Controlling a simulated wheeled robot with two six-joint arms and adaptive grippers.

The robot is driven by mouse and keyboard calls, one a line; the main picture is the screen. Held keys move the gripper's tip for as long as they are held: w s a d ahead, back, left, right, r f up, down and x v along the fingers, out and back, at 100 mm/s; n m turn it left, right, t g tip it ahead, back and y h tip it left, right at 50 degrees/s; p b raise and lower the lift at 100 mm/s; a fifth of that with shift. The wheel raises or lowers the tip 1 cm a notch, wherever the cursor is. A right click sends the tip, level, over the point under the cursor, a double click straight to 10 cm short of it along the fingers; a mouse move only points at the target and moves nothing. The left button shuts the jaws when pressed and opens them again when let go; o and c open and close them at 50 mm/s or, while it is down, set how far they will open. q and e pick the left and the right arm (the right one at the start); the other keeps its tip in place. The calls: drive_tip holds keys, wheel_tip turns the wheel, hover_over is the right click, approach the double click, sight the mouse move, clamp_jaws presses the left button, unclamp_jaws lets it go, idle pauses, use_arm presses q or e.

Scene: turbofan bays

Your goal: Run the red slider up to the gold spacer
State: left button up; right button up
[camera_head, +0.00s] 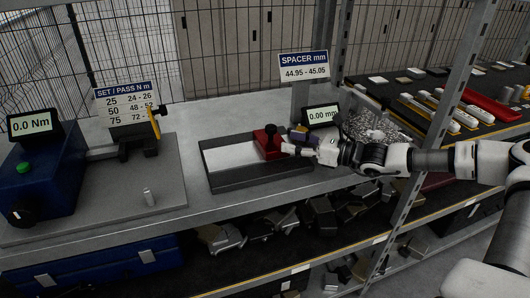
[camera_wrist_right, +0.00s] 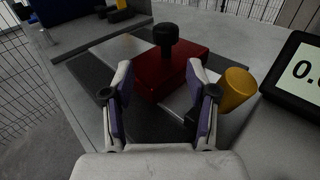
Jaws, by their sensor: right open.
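The red slider (camera_head: 268,145), a block with a black knob, sits on the gauge track (camera_head: 230,157). It also shows in the right wrist view (camera_wrist_right: 150,78). The gold spacer (camera_wrist_right: 237,90) stands at the right in the right wrist view, with a gap between it and the slider. In the head view the spacer is small and partly hidden by my gripper. My right gripper (camera_head: 291,142) is open, its purple-padded fingers (camera_wrist_right: 160,72) spread at the slider's near side, the knob beyond and between the tips. Contact cannot be told. My left gripper is not in view.
A display reading 0.00 mm (camera_head: 322,116) stands behind the track under a SPACER sign (camera_head: 304,65). A blue torque tester (camera_head: 45,170) and a small stand (camera_head: 136,142) are at the left. A shelf post (camera_head: 440,130) rises near my right arm.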

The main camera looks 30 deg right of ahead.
sight(272, 131)
drive_tip(key=shift+w+d+r, duration=0.1)
drive_tip(key=shift+w+d, duration=0.05)
drive_tip(key=shift+d+r, duration=0.2)
drive_tip(key=shift+d, duration=0.15)
drive_tip(key=shift+d+f+y+b, duration=0.15)
drive_tip(key=shift+y+b, duration=0.15)
drive_tip(key=shift+b, duration=0.2)
drive_tip(key=shift+w+a+b, duration=0.6)
drive_tip(key=shift+a+b, duration=0.1)
drive_tip(key=shift+b, duration=0.35)
drive_tip(key=x, duration=0.2)
drive_tip(key=b+x, duration=0.1)
drive_tip(key=x, duration=0.2)
drive_tip(key=shift+d+r, duration=0.15)
drive_tip(key=shift+r, duration=0.1)
drive_tip(key=shift+w+a+r, duration=0.1)
drive_tip(key=shift+w+a, duration=0.25)
drive_tip(key=shift+w, duration=0.15)
drive_tip(key=shift+s, duration=0.1)
drive_tip(key=c, duration=1)
drive_tip(key=shift+d+b, duration=0.2)
drive_tip(key=shift+b, duration=0.45)
drive_tip(key=shift+c, duration=0.2)
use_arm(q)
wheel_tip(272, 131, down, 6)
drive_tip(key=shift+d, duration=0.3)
use_arm(e)
drive_tip(key=o, duration=1)
